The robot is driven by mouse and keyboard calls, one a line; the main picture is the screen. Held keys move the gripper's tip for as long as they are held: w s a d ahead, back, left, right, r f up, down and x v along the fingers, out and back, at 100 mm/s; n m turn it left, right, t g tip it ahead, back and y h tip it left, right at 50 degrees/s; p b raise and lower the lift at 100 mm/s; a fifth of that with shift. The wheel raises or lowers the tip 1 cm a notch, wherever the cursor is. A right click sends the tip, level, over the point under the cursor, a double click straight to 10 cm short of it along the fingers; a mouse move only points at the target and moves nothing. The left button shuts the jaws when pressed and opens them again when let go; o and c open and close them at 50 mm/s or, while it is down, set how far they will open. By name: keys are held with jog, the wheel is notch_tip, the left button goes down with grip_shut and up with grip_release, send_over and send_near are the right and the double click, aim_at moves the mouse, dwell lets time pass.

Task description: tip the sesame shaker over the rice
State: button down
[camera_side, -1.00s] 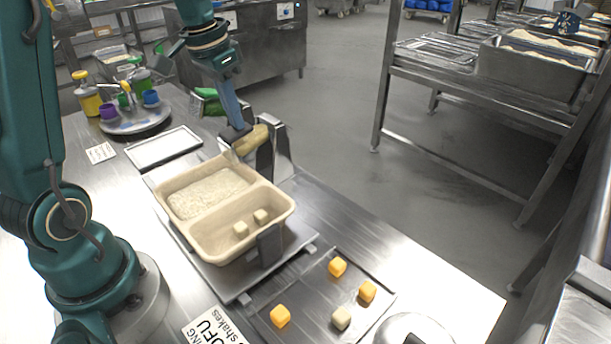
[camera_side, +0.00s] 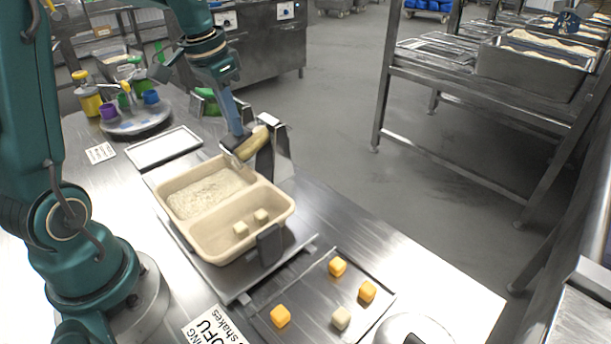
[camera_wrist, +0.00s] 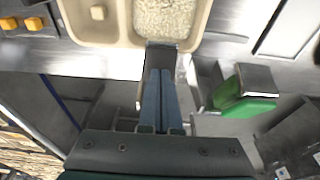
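My gripper (camera_side: 237,140) is beyond the tray's far rim. In the wrist view, my gripper's blue fingers (camera_wrist: 161,75) are close together and end at the rim by the rice (camera_wrist: 166,18). The shaker is mostly hidden there. No sesame grains can be made out on the rice.
A metal bracket (camera_side: 275,150) stands right of the shaker. A flat pan (camera_side: 318,305) with orange and pale cubes lies in front. A white-topped tray (camera_side: 163,147) and a round stand (camera_side: 137,126) with bottles and coloured cups are at the left. A green object (camera_wrist: 248,105) is close to my gripper.

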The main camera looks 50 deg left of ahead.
jog(key=shift+w+r, duration=0.3)
jog(key=shift+r, duration=0.75)
jog(key=shift+w+r, duration=0.3)
jog(key=shift+r, duration=0.7)
jog(key=shift+w+r, duration=0.3)
jog(key=shift+r, duration=0.75)
jog(key=shift+s+d, duration=0.1)
jog(key=shift+s, duration=0.05)
notch_tip(320, 180, up, 7)
jog(key=shift+f, duration=3.5)
jog(key=shift+f, duration=0.3)
